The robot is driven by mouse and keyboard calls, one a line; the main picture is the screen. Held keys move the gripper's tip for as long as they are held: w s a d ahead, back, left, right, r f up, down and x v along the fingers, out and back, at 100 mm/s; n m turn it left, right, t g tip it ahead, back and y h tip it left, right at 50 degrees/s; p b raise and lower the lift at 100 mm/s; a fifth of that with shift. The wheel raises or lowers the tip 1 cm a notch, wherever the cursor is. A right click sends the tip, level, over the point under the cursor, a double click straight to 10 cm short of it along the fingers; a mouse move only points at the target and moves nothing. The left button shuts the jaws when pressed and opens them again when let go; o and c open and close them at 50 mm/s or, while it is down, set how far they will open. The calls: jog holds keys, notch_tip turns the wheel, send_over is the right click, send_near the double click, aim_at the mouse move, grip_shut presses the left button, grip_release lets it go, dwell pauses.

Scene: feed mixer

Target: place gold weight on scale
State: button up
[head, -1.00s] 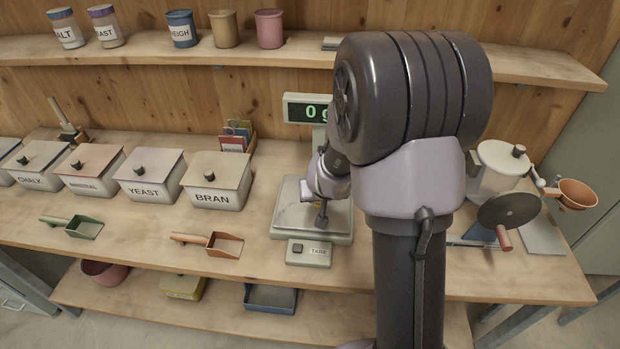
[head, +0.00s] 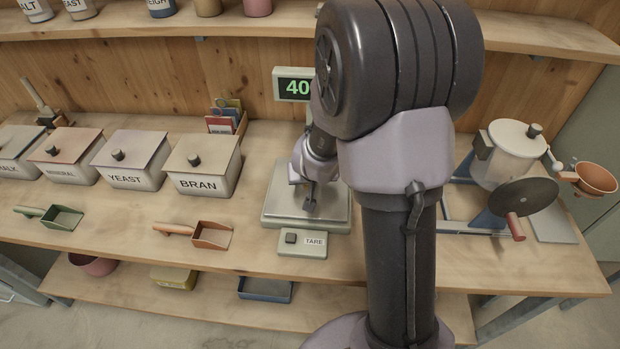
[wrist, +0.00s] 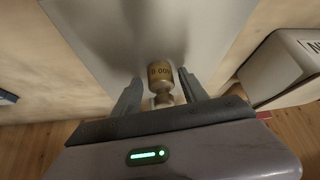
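The gold weight (wrist: 160,74), a small cylinder with a knob and upside-down markings, stands on the pale plate of the scale (wrist: 105,30) in the wrist view. In the head view my gripper hides it. The scale's plate (head: 335,207) lies under my gripper (head: 310,204). In the wrist view my gripper (wrist: 161,88) has its fingers on either side of the weight, with gaps between them and its knob, so it looks open. The scale's display (head: 295,87) shows a green number starting with 40; the rest is hidden by my arm.
The BRAN bin (head: 203,168) stands just left of the scale, with other lidded bins beyond it. An orange scoop (head: 211,235) lies in front. A hand-cranked mill (head: 515,155) is to the right. A shelf (head: 240,24) runs above.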

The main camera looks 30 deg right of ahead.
jog(key=shift+r+p, duration=0.3)
jog(key=s+a+r+y+p, duration=0.1)
jog(key=s+a+r+p, duration=0.3)
jog(key=r, duration=0.4)
jog(key=s+a+r+y+p, duration=0.1)
jog(key=s+a+r+y, duration=0.1)
jog(key=s+a+r, duration=0.35)
jog(key=s+a+r+y+p, duration=0.1)
jog(key=s+a+r+p, duration=0.2)
jog(key=a+r, duration=0.5)
jog(key=s+r, duration=0.6)
jog(key=s, duration=0.5)
notch_tip(320, 180, down, 9)
jog(key=b, duration=0.9)
jog(key=shift+a, duration=0.2)
jog(key=shift+s, duration=0.1)
